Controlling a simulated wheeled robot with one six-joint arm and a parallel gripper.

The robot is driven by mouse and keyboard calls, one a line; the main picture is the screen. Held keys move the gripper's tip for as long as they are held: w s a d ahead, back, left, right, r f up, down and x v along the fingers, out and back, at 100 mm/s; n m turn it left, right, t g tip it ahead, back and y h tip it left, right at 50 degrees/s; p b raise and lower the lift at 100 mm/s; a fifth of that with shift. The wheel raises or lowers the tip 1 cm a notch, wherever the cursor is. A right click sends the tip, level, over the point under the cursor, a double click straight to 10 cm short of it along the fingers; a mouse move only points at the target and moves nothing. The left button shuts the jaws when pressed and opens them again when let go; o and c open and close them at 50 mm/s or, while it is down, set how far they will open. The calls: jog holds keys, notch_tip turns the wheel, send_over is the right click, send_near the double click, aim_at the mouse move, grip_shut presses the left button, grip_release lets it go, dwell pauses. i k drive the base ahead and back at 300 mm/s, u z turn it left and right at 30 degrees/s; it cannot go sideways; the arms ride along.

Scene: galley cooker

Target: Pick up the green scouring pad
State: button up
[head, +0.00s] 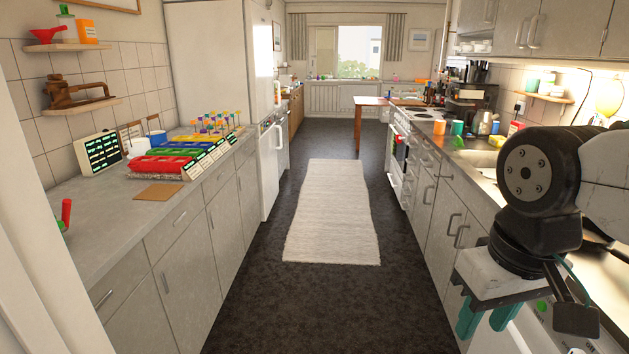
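I cannot make out the green scouring pad with certainty in the head view. A small green spot (541,305) shows low at the right, beside my gripper, but it is too small to tell what it is. My gripper (485,321) hangs at the lower right, its teal fingers pointing down. The fingers stand apart with nothing visible between them. My arm hides part of the right counter and the sink.
The right counter holds a steel sink (478,159), an orange cup (439,127) and a teal cup (457,128). The left counter (95,215) bears coloured trays (165,164) and a brown mat (158,192). A pale rug (331,210) lies on the open aisle floor.

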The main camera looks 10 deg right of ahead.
aim_at(457, 142)
jog(key=i, duration=3.7)
jog(key=z, duration=2.5)
